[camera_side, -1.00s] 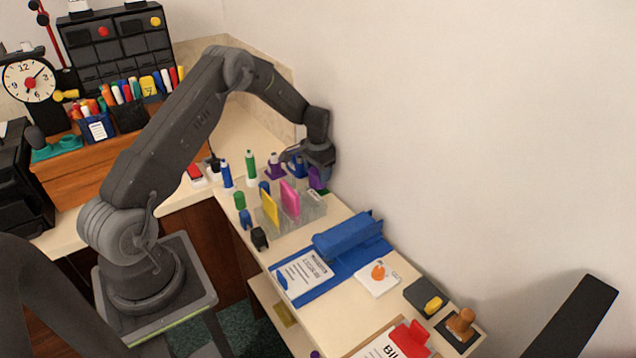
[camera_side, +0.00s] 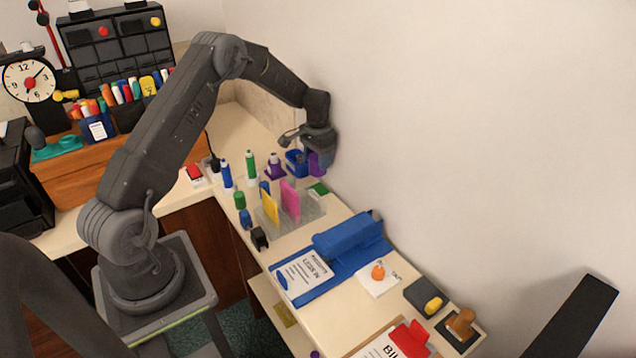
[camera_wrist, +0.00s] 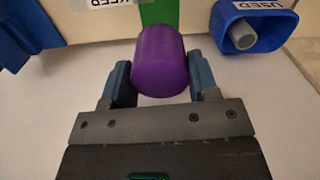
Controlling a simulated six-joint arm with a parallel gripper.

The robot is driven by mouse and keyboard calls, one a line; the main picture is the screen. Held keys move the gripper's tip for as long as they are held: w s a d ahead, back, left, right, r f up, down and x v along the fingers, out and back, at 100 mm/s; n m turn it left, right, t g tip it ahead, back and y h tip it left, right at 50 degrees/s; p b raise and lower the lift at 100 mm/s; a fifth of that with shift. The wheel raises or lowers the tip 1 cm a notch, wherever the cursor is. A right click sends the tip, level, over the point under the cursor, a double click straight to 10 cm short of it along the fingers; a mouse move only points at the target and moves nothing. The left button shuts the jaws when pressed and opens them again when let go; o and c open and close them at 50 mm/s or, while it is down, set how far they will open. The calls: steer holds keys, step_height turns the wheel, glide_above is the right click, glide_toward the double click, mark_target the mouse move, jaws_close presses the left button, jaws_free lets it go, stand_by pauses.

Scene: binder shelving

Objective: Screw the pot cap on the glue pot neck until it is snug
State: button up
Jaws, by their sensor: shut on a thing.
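My gripper (camera_wrist: 158,82) is shut on a purple cylindrical cap (camera_wrist: 160,60), which sits between its two blue-grey fingers in the wrist view. In the side view my gripper (camera_side: 314,148) holds the purple cap (camera_side: 316,164) near the wall, above the table. A small pot with a purple base and pale upper part (camera_side: 274,167) stands on the table to the left of my gripper and looks like the glue pot. The cap and this pot are apart. The pot's neck is too small to make out clearly.
A blue bin (camera_side: 295,163) stands close to my gripper; a blue bin labelled USED (camera_wrist: 253,27) holds a grey piece. Green (camera_side: 250,164) and blue (camera_side: 226,174) bottles stand left of the pot. Yellow (camera_side: 270,208) and pink (camera_side: 290,198) upright pieces stand in front.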

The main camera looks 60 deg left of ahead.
step_height(320, 180, up, 5)
glide_above(274, 154)
steer(key=shift+s+a+f, duration=0.1)
steer(key=shift+f, duration=1.6)
steer(key=shift+f, duration=0.8)
steer(key=shift+f, duration=0.35)
steer(key=shift+f, duration=1.25)
stand_by(0.5)
